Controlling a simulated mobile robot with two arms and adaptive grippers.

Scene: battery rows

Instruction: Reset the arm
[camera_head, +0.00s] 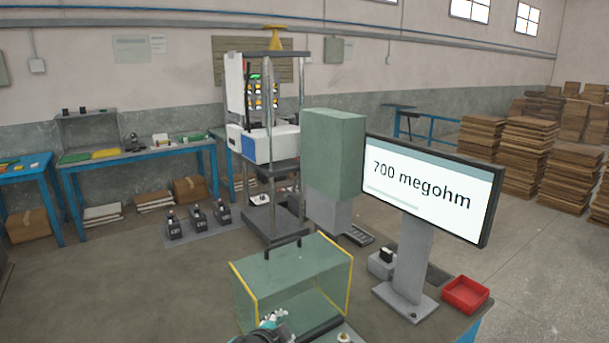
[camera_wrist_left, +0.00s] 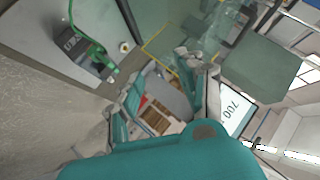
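A teal and grey gripper part (camera_head: 270,326), which looks like my left one, shows at the bottom edge of the head view, in front of the yellow-edged clear case (camera_head: 292,278). Most of that arm is cut off. In the left wrist view my left gripper (camera_wrist_left: 165,95) has its fingers spread apart with nothing between them. The scene behind shows through the gap. The clear case (camera_wrist_left: 172,45) also shows beyond the fingers there. My right gripper is in neither view.
A monitor (camera_head: 421,187) reading "700 megohm" stands right of the case, with a red tray (camera_head: 465,294) beside it. A grey-green cabinet (camera_head: 335,155) and a tall press frame (camera_head: 268,140) stand behind. In the wrist view a black device with a green cable (camera_wrist_left: 88,55) lies at upper left.

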